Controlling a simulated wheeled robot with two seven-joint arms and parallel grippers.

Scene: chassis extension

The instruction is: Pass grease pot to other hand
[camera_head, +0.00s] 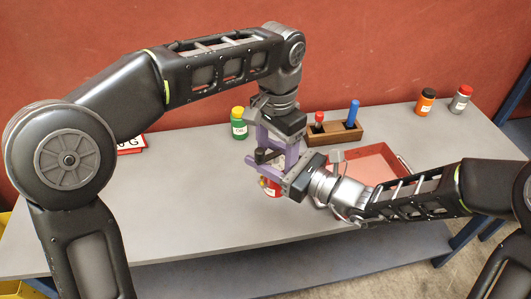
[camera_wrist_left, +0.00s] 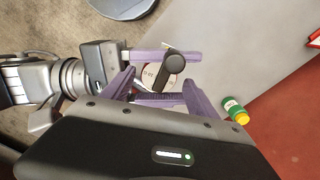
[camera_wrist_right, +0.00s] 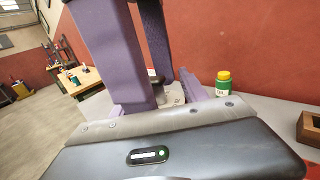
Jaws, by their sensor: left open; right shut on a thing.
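The grease pot (camera_head: 270,188) is red with a white label, and a black knob or handle shows on its top in the left wrist view (camera_wrist_left: 173,63). My right gripper (camera_head: 262,168) is shut on the pot and holds it above the table. My left gripper (camera_head: 277,150) is open, its purple fingers around the same spot and close to the right gripper's fingers. In the left wrist view its fingers (camera_wrist_left: 158,88) stand on either side of the pot. In the right wrist view the fingers mostly hide the pot (camera_wrist_right: 172,93).
A green bottle with a yellow cap (camera_head: 238,123) stands behind the grippers. A wooden holder (camera_head: 345,133) and a red tray (camera_head: 370,165) lie to the right. Orange (camera_head: 426,101) and grey (camera_head: 460,100) bottles stand at the far right. The table's front left is clear.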

